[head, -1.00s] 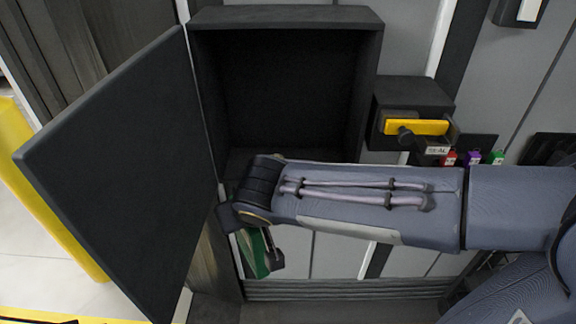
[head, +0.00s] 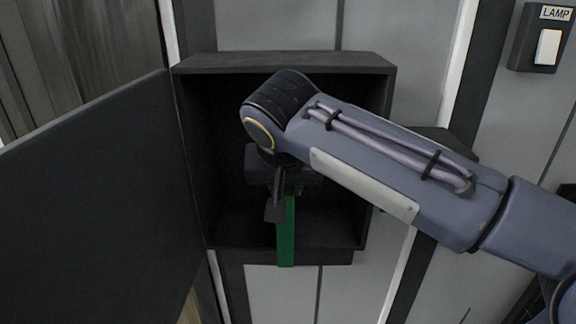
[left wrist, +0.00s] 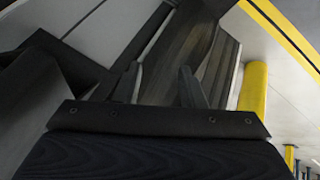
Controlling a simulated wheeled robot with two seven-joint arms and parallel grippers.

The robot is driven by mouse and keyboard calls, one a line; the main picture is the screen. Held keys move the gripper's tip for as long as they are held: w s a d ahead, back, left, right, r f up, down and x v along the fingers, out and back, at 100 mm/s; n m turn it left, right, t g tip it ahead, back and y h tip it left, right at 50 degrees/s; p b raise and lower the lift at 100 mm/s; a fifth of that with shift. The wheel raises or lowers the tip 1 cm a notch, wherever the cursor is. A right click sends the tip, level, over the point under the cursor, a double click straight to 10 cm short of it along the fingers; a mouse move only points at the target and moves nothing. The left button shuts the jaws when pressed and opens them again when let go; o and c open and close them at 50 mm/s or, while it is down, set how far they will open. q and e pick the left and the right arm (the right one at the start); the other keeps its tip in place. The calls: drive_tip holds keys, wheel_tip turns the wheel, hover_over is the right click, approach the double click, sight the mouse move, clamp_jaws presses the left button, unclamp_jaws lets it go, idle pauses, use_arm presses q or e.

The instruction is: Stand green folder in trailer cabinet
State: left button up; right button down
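The green folder (head: 287,232) hangs upright below my right gripper (head: 277,208), seen nearly edge-on, in the head view. The gripper seems shut on its upper part, though my wrist hides some of the grip. The open trailer cabinet (head: 284,64) is a dark box behind them. The folder's lower end overlaps the cabinet's bottom front edge in the picture, so it sits at or in front of the opening. I cannot tell whether it touches. My left gripper (left wrist: 160,88) shows only in the left wrist view, fingers apart with nothing between them.
The cabinet door (head: 105,205) is swung open to the left. My right arm crosses the cabinet's right side and hides part of the inside. A lamp switch (head: 547,47) is on the wall at upper right. A yellow post (left wrist: 254,95) shows in the left wrist view.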

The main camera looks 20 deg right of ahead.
drive_tip(key=w+d+p, duration=0.1)
drive_tip(key=w+d, duration=0.1)
drive_tip(key=w, duration=0.4)
drive_tip(key=shift+w+f, duration=0.3)
drive_tip(key=shift+w, duration=0.05)
drive_tip(key=shift+f, duration=0.1)
drive_tip(key=c, duration=1.5)
unclamp_jaws()
drive_tip(key=shift+f, duration=0.1)
drive_tip(key=o, duration=0.4)
drive_tip(key=v, duration=0.7)
drive_tip(key=shift+s+a+r+p, duration=0.1)
drive_tip(key=shift+r+p, duration=0.25)
drive_tip(key=shift+r, duration=0.05)
